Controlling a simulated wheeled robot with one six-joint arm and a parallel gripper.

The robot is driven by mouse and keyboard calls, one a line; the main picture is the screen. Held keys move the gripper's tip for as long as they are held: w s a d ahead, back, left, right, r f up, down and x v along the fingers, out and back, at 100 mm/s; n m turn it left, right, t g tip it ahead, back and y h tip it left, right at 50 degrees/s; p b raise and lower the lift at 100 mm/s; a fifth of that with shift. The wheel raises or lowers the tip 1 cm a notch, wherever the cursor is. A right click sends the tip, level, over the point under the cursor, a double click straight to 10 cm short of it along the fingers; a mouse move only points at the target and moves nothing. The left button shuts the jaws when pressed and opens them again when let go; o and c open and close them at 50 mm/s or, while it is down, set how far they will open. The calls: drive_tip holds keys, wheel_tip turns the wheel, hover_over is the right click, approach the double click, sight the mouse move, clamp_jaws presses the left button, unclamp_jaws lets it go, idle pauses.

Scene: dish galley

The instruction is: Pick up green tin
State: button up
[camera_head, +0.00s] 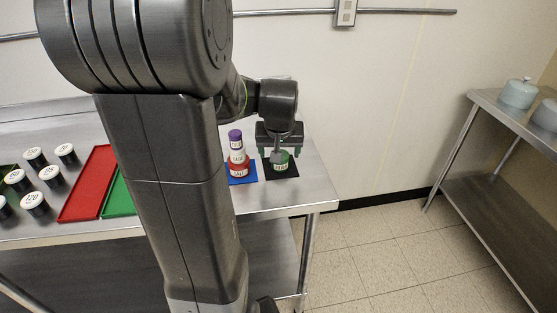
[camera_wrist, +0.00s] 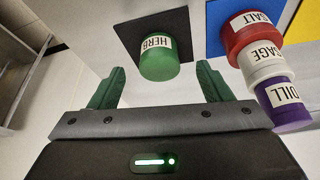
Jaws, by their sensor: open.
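The green tin (camera_head: 281,162) carries a label that reads HERB. It stands on a black mat (camera_head: 287,171) near the right end of the steel table. It also shows in the wrist view (camera_wrist: 160,63), just past my fingertips and centred between them. My gripper (camera_head: 279,152) is above the tin and pointing down. Its green fingers are spread wide, with nothing between them; the wrist view shows my gripper (camera_wrist: 160,85) open too. Part of the tin is hidden by my gripper in the head view.
A stack of a red SALT tin (camera_wrist: 253,34), a white SAGE tin (camera_wrist: 263,60) and a purple DILL tin (camera_wrist: 287,102) stands close by on a blue mat (camera_head: 247,180). A red tray (camera_head: 88,184), a green tray (camera_head: 119,199) and several black, white-lidded jars (camera_head: 35,157) lie left.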

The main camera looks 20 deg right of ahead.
sight(284, 165)
drive_tip(key=shift+w+x, duration=0.15)
drive_tip(key=shift+x, duration=1.2)
drive_tip(key=shift+w+x, duration=0.15)
drive_tip(key=shift+x, duration=1.2)
drive_tip(key=shift+d+r, duration=0.2)
drive_tip(key=shift+c, duration=0.2)
drive_tip(key=c, duration=1.1)
